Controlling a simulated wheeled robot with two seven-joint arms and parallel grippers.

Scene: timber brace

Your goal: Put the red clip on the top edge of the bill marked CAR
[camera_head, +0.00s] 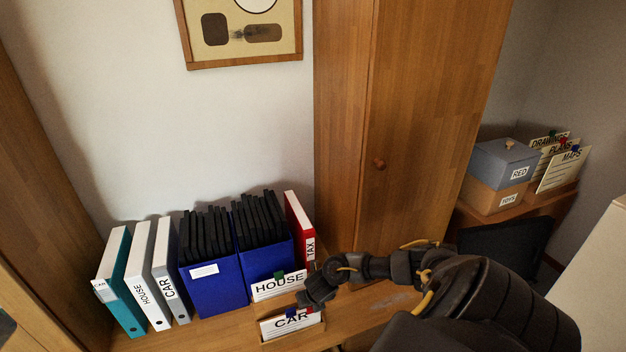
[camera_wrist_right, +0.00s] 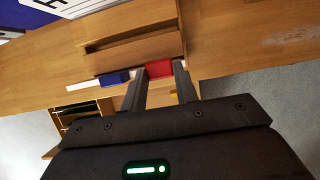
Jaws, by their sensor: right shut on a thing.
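The bill marked CAR (camera_head: 292,325) stands upright in a wooden holder at the bottom centre of the head view. A blue clip (camera_head: 291,313) sits on its top edge; the blue clip also shows in the right wrist view (camera_wrist_right: 115,78). My right gripper (camera_wrist_right: 160,80) is shut on the red clip (camera_wrist_right: 159,69), its two fingers on either side of it. The red clip is beside the blue clip, in line with the bill's thin white top edge. I cannot tell whether it grips the paper. My left gripper is not in view.
Behind is the bill marked HOUSE (camera_head: 280,286) with a green clip (camera_head: 279,276). Binders and blue file boxes (camera_head: 213,286) stand behind and left; a red TAX binder (camera_head: 300,225) is at their right end. A wooden cabinet (camera_head: 410,120) rises behind my right arm.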

